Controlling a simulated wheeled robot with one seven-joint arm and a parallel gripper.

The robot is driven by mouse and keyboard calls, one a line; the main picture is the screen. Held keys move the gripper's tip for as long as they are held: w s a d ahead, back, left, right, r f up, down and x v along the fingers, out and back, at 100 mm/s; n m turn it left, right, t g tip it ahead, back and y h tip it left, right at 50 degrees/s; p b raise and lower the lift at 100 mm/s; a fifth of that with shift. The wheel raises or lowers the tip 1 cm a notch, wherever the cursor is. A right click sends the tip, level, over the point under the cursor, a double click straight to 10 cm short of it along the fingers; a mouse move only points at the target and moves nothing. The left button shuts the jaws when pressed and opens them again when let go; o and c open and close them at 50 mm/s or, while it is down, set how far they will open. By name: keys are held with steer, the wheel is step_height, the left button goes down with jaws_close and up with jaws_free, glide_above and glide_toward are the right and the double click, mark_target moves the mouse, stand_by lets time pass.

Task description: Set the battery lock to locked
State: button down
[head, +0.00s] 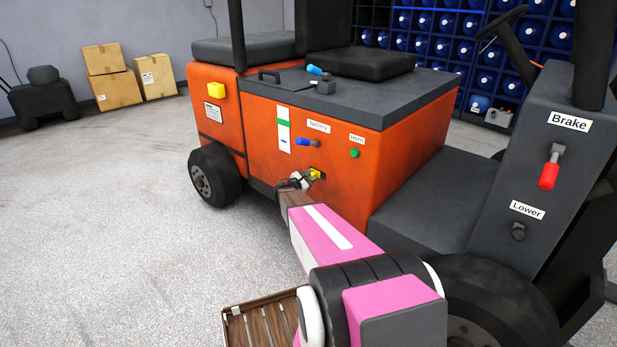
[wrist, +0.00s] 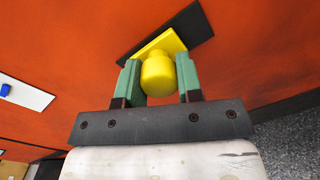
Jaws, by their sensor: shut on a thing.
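The orange vehicle side (head: 270,150) carries a white "Battery" label (head: 318,126). Just below the label is a small lever with a blue handle (head: 304,142), lying about level. Below that, a yellow knob (wrist: 157,75) stands out from a yellow bar on a dark plate (wrist: 190,30). In the head view only a bit of yellow (head: 317,174) shows beside my gripper (head: 296,181). In the wrist view my gripper (wrist: 157,66) has its green fingers on either side of the yellow knob, shut on it. No label for the yellow knob is visible.
A green "Horn" button (head: 354,153) sits right of the blue handle. A red-handled brake lever (head: 548,172) and a "Lower" knob (head: 518,232) are on the grey column. A wooden pallet-like thing (head: 262,318) lies at the bottom. The floor at left is clear.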

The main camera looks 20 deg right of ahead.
mark_target(322, 175)
steer(key=shift+s+d, duration=0.35)
steer(key=shift+s, duration=0.35)
steer(key=shift+s+d, duration=0.35)
steer(key=shift+s, duration=0.3)
steer(key=c, duration=0.8)
jaws_free()
steer(key=shift+o, duration=0.2)
steer(key=shift+a, duration=0.1)
steer(key=v, duration=1)
steer(key=shift+s+a, duration=0.2)
steer(key=shift+a, duration=0.05)
